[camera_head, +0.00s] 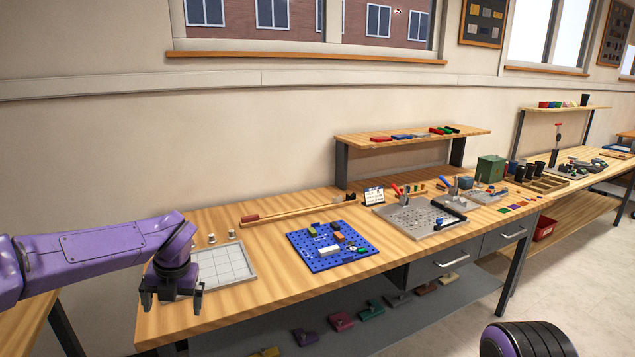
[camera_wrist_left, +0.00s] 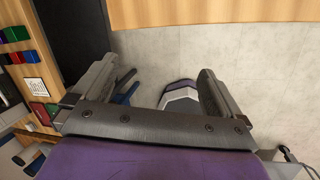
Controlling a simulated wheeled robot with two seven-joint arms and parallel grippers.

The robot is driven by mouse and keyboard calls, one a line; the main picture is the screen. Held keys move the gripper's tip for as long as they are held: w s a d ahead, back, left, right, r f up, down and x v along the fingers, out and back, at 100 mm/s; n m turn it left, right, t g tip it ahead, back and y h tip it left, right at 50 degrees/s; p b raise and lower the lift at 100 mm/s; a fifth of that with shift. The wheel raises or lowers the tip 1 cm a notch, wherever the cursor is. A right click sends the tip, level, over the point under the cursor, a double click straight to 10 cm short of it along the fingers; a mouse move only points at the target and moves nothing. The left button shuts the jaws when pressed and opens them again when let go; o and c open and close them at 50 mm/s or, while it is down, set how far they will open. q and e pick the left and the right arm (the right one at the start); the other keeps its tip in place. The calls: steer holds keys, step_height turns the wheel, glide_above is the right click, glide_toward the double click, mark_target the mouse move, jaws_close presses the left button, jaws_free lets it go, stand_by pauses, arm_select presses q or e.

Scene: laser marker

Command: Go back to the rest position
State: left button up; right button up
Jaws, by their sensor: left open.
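My left arm comes in from the left in the head view. My left gripper (camera_head: 172,300) points down at the left front of the wooden workbench (camera_head: 270,270), beside the gridded light tray (camera_head: 222,267). Its fingers are apart with nothing between them. In the left wrist view the open gripper (camera_wrist_left: 158,78) shows both fingers spread, with pale floor (camera_wrist_left: 260,70) beyond them. My right gripper does not show; a black and purple part of mine is at the lower right of the head view.
A blue pegboard (camera_head: 335,260) with small blocks lies mid-bench. A grey perforated plate (camera_head: 415,217) with clamps is to its right. A raised shelf (camera_head: 410,140) stands behind. A long stick (camera_head: 290,210) lies along the back. Bare wood lies between tray and pegboard.

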arm_select(q)
steer(key=s+f+m+t+y, duration=0.1)
steer(key=s+f+m+t, duration=0.1)
steer(key=s+f+m, duration=0.35)
steer(key=s+d+f+m+t+y, duration=0.1)
steer(key=s+f+m+t, duration=0.15)
steer(key=f+m, duration=0.65)
steer(key=s+f+m+t+y, duration=0.1)
steer(key=s+f+m, duration=0.4)
steer(key=f+m, duration=0.25)
steer(key=s+f+m+g+h, duration=0.1)
steer(key=s+f+m, duration=0.3)
steer(key=s, duration=0.8)
steer(key=s+f+m+g+h, duration=0.1)
steer(key=s+f+m, duration=0.4)
steer(key=s, duration=0.8)
steer(key=shift+s+f+g+h, duration=0.2)
steer(key=shift+g+h, duration=0.1)
steer(key=shift+g, duration=0.55)
